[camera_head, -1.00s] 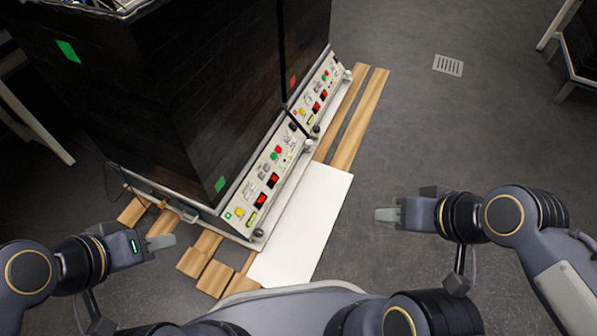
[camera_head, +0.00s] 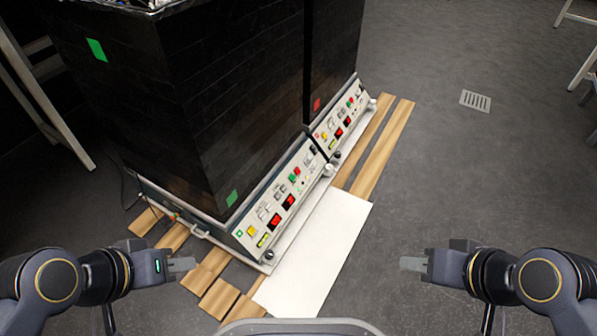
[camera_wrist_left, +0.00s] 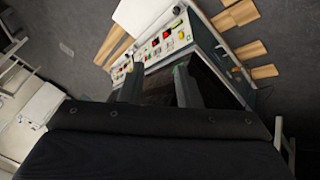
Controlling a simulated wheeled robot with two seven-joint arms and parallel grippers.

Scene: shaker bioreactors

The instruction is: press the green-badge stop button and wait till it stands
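The nearer black shaker (camera_head: 190,110) bears green badges on its dark housing, one low near the panel corner (camera_head: 231,198) and one high (camera_head: 97,50). Its pale sloped control panel (camera_head: 266,229) has a yellow button (camera_head: 251,231), red displays (camera_head: 276,221), and a small red and green button pair (camera_head: 294,175). Which button is the stop is too small to read. My left gripper (camera_head: 182,266) is left of the panel, apart from it; the left wrist view shows its two fingers (camera_wrist_left: 158,88) spread and empty. My right gripper (camera_head: 412,264) is over bare floor, touching nothing; its finger gap is not visible.
A second shaker with a red badge (camera_head: 317,104) and a similar panel (camera_head: 338,130) adjoins behind. A white board (camera_head: 325,250) and wooden planks (camera_head: 380,150) lie along the panel side. The grey floor at right is clear around a drain grate (camera_head: 475,100).

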